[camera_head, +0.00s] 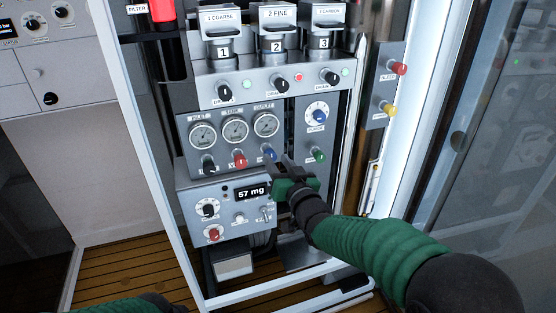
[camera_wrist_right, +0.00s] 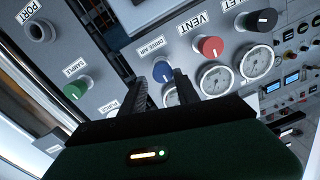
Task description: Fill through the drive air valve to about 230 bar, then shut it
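The drive air valve is a blue knob (camera_head: 268,153) on the grey gauge panel, in the row under the gauges. In the right wrist view the blue knob (camera_wrist_right: 163,54) sits below its DRIVE AIR label, just beyond my fingertips. My right gripper (camera_head: 283,167) is close in front of it, slightly to its right in the head view. In the wrist view its two dark fingers (camera_wrist_right: 162,80) stand apart with a narrow gap. I cannot tell whether they touch the knob. Three round gauges (camera_head: 235,130) have needles too small to read. Only a bit of my left arm shows at bottom left.
A red knob (camera_head: 240,160) and a black knob (camera_head: 208,165) are to the left, a green knob (camera_head: 319,156) to the right. Below is a box with a "57 mg" display (camera_head: 252,192). The white cabinet frame (camera_head: 150,160) stands at the left.

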